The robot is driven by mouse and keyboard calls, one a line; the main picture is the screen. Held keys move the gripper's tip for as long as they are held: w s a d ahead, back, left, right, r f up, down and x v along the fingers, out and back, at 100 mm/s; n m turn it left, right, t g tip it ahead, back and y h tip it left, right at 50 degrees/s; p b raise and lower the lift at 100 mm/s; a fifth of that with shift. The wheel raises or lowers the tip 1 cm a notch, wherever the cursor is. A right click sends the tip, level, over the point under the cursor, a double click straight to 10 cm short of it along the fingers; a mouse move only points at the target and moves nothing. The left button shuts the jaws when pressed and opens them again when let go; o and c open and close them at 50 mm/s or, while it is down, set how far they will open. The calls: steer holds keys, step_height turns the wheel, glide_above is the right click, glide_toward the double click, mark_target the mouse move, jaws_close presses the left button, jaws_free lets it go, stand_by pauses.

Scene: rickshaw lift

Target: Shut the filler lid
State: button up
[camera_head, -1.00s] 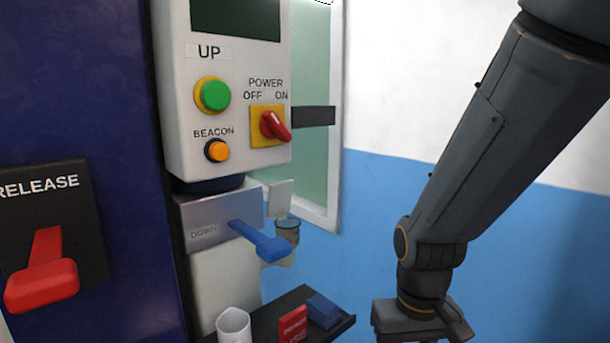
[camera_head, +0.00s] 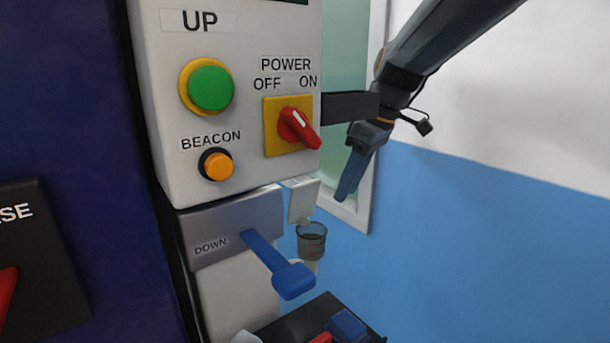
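The filler is a small dark, cup-shaped neck (camera_head: 311,242) low beside the column, below the control box. Its lid looks to be the pale square flap (camera_head: 303,203), which stands upright at the neck's rim, so the opening is uncovered. My gripper (camera_head: 346,192) points downward, to the right of the flap and above the neck, apart from both in the picture. Its fingers show side-on and overlap, so I cannot tell whether they are open. Nothing shows held in it.
The control box carries a green UP button (camera_head: 210,89), a red power knob (camera_head: 297,127) and an orange beacon button (camera_head: 218,165). A blue DOWN lever (camera_head: 283,271) juts out left of the neck. A dark tray (camera_head: 294,324) with small items lies below. The blue wall area at right is clear.

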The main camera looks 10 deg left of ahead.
steer(key=w+a+r+n+y, duration=0.1)
steer(key=a+r+n, duration=0.3)
steer(key=a+r, duration=0.35)
steer(key=n+g+h+p, duration=0.2)
steer(key=n+g, duration=0.2)
steer(key=n, duration=0.5)
glide_toward(305, 184)
steer(key=f, duration=0.1)
steer(key=a+f, duration=0.1)
steer(key=shift+w+f, duration=0.25)
steer(key=shift+f, duration=0.05)
steer(key=shift+s+d+n, duration=0.1)
steer(key=shift+n, duration=0.3)
steer(key=shift+s+f, duration=0.15)
steer(key=shift+f, duration=0.2)
steer(key=shift+p+x, duration=1)
steer(key=shift+x, duration=2.45)
